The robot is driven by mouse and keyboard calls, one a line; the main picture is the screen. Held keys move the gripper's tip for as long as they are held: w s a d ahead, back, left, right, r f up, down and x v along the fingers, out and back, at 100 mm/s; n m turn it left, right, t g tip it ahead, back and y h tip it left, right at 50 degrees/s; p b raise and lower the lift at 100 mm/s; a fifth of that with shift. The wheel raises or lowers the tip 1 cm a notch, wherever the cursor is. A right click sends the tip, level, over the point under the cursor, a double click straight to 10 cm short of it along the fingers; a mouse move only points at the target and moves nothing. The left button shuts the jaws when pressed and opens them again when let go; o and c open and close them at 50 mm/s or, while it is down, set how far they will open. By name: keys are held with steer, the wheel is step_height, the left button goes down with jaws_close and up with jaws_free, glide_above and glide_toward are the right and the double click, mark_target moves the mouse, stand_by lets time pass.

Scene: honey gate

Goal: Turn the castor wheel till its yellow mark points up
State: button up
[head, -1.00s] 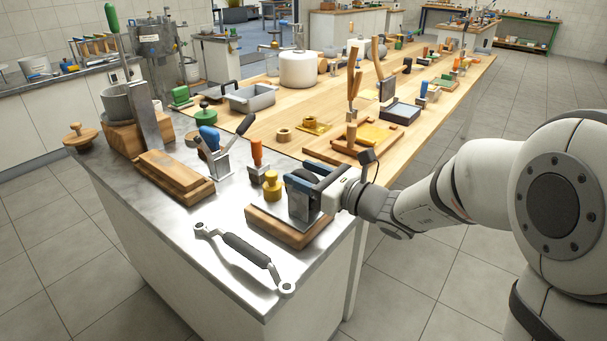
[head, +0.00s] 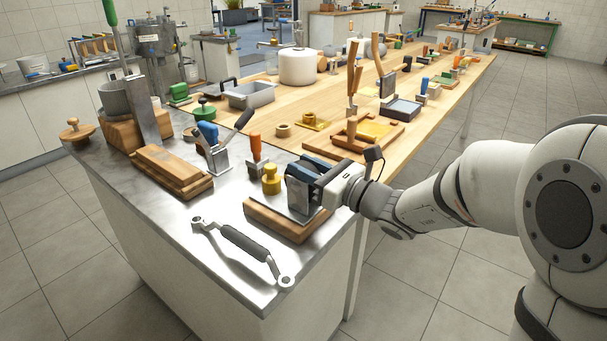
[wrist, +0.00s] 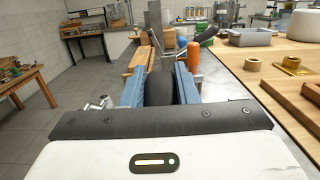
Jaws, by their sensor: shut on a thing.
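The castor wheel is a dark wheel (wrist: 159,88), seen in the wrist view between the two blue fingers of my gripper (wrist: 159,82). The fingers are shut on its sides. In the head view my gripper (head: 304,178) reaches in from the right, over a wooden block (head: 282,222) with a grey metal bracket (head: 300,200) at the front corner of the metal worktop. There the fingers and bracket hide most of the wheel. I see no yellow mark on the visible part of the wheel, so I cannot tell where it points.
A yellow knobbed piece (head: 271,182) and an orange handle (head: 256,146) stand close beside the block. A lever clamp with a blue part (head: 208,133) and stacked wooden boards (head: 172,170) are further left.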

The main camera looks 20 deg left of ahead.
steer(key=shift+d, duration=0.15)
steer(key=o, duration=1)
steer(key=shift+c, duration=0.2)
steer(key=v, duration=0.7)
steer(key=shift+d+f, duration=0.25)
steer(key=shift+d, duration=0.1)
steer(key=shift+s, duration=0.15)
